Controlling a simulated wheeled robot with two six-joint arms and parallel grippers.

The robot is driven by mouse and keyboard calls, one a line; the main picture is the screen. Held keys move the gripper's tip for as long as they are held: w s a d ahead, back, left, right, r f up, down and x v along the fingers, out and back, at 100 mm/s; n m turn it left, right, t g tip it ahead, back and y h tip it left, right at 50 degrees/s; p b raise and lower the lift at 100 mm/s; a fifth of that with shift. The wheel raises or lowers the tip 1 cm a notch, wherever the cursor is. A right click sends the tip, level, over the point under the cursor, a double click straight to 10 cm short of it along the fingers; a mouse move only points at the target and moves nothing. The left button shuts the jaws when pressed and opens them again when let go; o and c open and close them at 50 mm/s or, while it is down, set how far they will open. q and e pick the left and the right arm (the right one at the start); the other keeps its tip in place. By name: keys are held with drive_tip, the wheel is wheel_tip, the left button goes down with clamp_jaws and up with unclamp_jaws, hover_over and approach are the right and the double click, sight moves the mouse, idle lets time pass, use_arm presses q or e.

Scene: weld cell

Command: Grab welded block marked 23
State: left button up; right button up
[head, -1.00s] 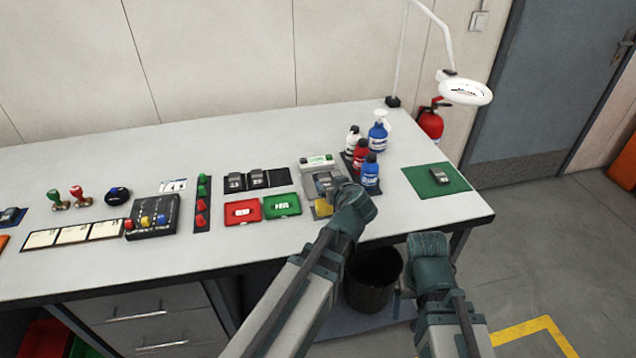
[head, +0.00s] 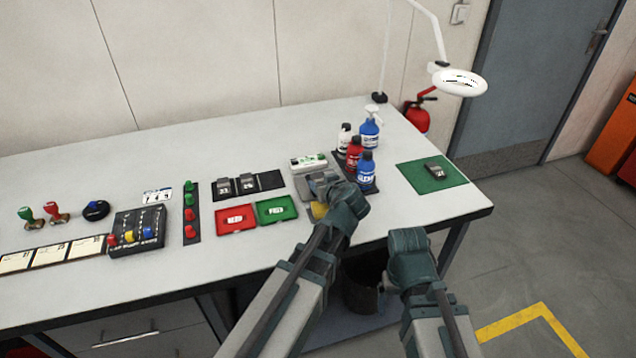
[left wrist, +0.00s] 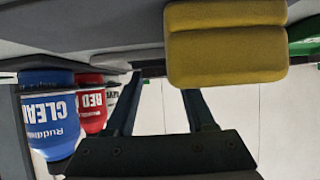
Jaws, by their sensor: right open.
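The block that appears to read 23 (head: 224,189) is dark grey and sits in the left slot of a black three-slot tray (head: 271,180). A similar block (head: 248,185) fills the middle slot; its small number is hard to read. A third dark block (head: 434,171) lies on a green mat (head: 418,181) at the right. My left gripper (head: 324,184) is over a grey fixture, right of the tray and away from block 23. In the left wrist view its fingers (left wrist: 158,105) are apart with nothing between them. My right gripper (head: 406,240) is at the table's front edge, empty.
A yellow pad (head: 320,210) lies beside my left gripper. Several bottles (head: 366,170) stand just behind it. Red (head: 236,228) and green (head: 277,218) trays lie in front of the black tray. A lamp (head: 460,82) overhangs the right. The table's back left is clear.

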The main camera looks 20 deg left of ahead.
use_arm(q)
clamp_jaws()
idle(0.3)
